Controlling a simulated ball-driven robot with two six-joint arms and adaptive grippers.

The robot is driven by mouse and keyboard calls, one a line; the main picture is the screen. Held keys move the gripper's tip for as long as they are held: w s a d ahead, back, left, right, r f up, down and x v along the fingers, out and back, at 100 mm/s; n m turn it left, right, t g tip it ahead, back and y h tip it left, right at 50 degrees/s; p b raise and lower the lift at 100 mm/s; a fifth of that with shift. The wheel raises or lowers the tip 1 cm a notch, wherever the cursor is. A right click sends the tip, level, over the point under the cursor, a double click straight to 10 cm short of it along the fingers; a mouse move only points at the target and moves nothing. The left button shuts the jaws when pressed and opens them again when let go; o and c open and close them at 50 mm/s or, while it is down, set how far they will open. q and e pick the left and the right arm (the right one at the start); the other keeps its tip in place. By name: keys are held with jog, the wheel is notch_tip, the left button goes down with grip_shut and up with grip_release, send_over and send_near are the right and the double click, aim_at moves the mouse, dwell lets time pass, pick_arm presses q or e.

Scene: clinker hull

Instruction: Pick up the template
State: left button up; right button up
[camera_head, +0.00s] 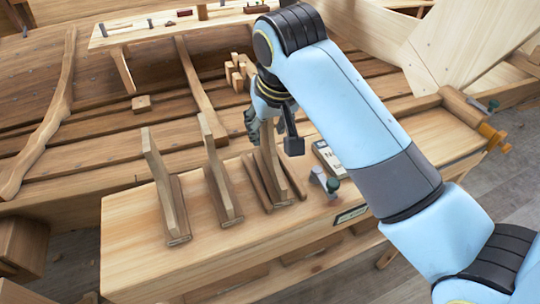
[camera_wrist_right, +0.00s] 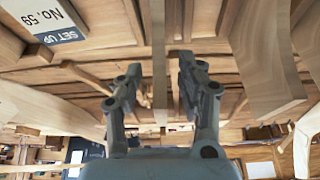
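Three thin wooden templates stand upright in slotted wooden bases on the bench: a left one (camera_head: 163,180), a middle one (camera_head: 215,165) and a right one (camera_head: 270,155). My right gripper (camera_head: 259,122) is at the top of the right template and partly covers it. In the right wrist view, the gripper (camera_wrist_right: 160,82) is open, with the thin edge of a template (camera_wrist_right: 160,60) between its fingers. A gap shows on each side, so the fingers look clear of it. My left gripper is out of view.
The bench (camera_head: 140,262) holds the bases, with a card (camera_head: 328,158) and a green-topped tool (camera_head: 332,184) to the right. Its front left top is bare. The planked hull (camera_head: 100,90) lies behind, with a shelf (camera_head: 160,27) of small tools above.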

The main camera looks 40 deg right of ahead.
jog(key=shift+w+d+f, duration=0.1)
jog(key=shift+w+f, duration=0.2)
jog(key=shift+f, duration=0.25)
grip_shut()
